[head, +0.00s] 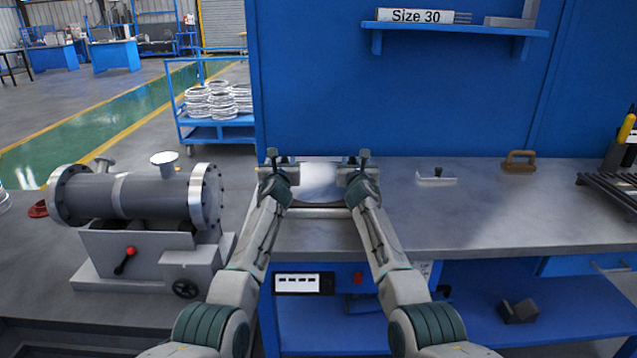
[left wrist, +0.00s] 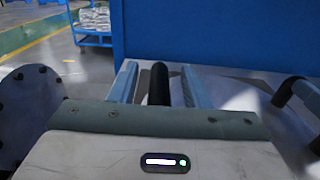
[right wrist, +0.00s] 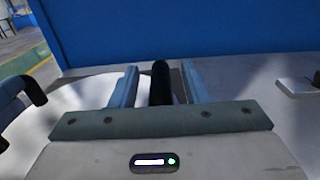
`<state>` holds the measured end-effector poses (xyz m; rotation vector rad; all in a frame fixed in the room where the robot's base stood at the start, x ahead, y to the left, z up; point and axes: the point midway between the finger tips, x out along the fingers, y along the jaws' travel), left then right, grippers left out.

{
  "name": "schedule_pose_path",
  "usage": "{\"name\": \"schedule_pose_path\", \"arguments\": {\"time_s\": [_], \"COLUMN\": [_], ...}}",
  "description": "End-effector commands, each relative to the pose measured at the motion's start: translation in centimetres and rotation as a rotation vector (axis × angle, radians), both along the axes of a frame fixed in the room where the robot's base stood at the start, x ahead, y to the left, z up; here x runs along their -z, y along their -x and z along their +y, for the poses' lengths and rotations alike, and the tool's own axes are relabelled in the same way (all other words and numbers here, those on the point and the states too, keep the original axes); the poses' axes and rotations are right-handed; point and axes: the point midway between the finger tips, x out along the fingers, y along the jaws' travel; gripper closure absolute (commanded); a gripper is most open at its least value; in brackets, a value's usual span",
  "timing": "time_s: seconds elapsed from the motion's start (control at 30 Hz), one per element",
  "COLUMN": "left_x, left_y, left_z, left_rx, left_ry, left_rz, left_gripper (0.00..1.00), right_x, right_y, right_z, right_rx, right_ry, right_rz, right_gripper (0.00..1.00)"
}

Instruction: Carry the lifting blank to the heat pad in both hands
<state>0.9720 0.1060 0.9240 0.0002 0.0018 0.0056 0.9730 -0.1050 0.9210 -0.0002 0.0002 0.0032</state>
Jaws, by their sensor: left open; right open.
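The blank (head: 318,180) looks like a shiny pale sheet on the workbench in the head view, between my two grippers. A black bar-like handle stands at each side of it. My left gripper (head: 279,162) is open, with the left handle (left wrist: 159,84) between its fingers in the left wrist view. My right gripper (head: 358,162) is open, with the right handle (right wrist: 160,82) between its fingers in the right wrist view. My arms and grippers hide parts of the blank. I cannot tell for certain which thing is the heat pad.
The grey workbench (head: 440,215) is clear just right of my right arm. Further right are a small plate with a black knob (head: 437,176), a brown handle (head: 519,161) and a dark rack (head: 612,190). A blue wall stands behind. A flanged shell (head: 140,197) stands at left.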

Motion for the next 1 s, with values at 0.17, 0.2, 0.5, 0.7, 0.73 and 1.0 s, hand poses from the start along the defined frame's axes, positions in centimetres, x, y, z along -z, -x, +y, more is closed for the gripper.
{"name": "schedule_pose_path", "arguments": {"time_s": [0.17, 0.2, 0.5, 0.7, 0.73, 1.0], "left_x": [0.0, 0.0, 0.0, -0.1, -0.1, -0.2], "left_y": [1.0, 1.4, 5.0, 8.1, 8.5, 11.4], "left_z": [0.0, -0.1, 0.0, -0.1, -0.1, -0.1], "left_rx": [-0.002, -0.002, 0.002, 0.001, 0.001, 0.001], "left_ry": [0.004, 0.005, 0.004, 0.003, 0.003, 0.001], "left_rz": [-0.003, -0.003, -0.002, -0.002, -0.003, -0.002], "left_gripper": [0.57, 0.57, 0.57, 0.57, 0.57, 0.57], "right_x": [0.0, 0.0, 0.0, 0.0, 0.0, 0.0], "right_y": [0.0, 0.0, 0.0, 0.0, 0.0, 0.0], "right_z": [0.0, 0.0, 0.0, 0.0, 0.0, 0.0], "right_rx": [0.0, 0.0, 0.0, 0.0, 0.0, 0.0], "right_ry": [0.0, 0.0, 0.0, 0.0, 0.0, 0.0], "right_rz": [0.0, 0.0, 0.0, 0.0, 0.0, 0.0], "right_gripper": [0.57, 0.57, 0.57, 0.57, 0.57, 0.57]}}
